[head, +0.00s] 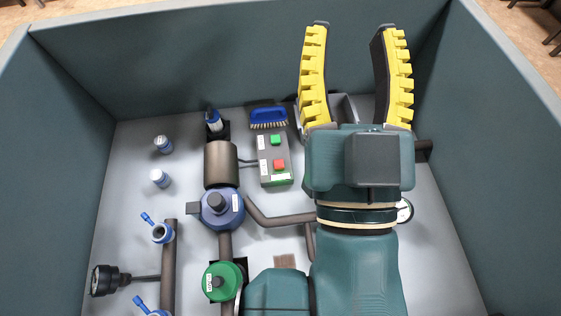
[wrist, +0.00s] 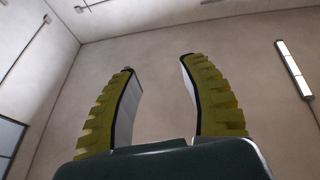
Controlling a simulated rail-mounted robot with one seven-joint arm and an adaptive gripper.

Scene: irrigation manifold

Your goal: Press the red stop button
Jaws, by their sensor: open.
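The red stop button (head: 279,165) sits on a grey control box (head: 265,172) near the middle of the bay in the head view. A green button (head: 275,140) is above it on the same box. My gripper (head: 349,28) is open and empty, to the right of the box and raised, with its yellow ribbed fingers pointing up in the picture. My gripper also shows in the wrist view (wrist: 157,72), with only wall and ceiling beyond it. The buttons are not in the wrist view.
Left of the box stand a brown cylinder (head: 220,163), a blue round housing (head: 222,208) and a green cap (head: 222,281) on pipes. A blue brush (head: 268,117) lies behind the box. Small bottles (head: 160,178) stand left. High dark walls (head: 240,55) enclose the bay.

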